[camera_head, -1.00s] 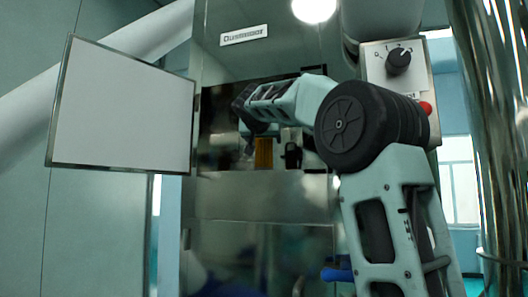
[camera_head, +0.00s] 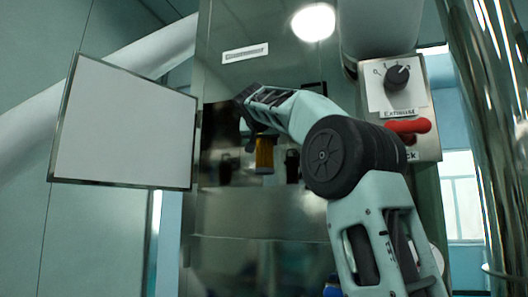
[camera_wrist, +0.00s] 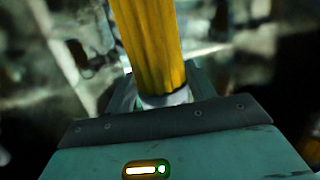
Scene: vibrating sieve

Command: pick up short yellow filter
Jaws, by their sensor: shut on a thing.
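The short yellow filter (camera_head: 264,153) hangs upright below my gripper (camera_head: 256,134) in front of the dark opening of the cabinet. In the wrist view the yellow filter (camera_wrist: 148,45) is a ribbed yellow cylinder with a pale collar at its near end. My gripper is shut on it at that collar. The fingertips are largely hidden, and the filter's far end is out of the wrist view.
The cabinet opening (camera_head: 222,140) is dark, with its white-panelled door (camera_head: 125,120) swung open to the left. A dark fitting (camera_head: 292,166) stands right of the filter.

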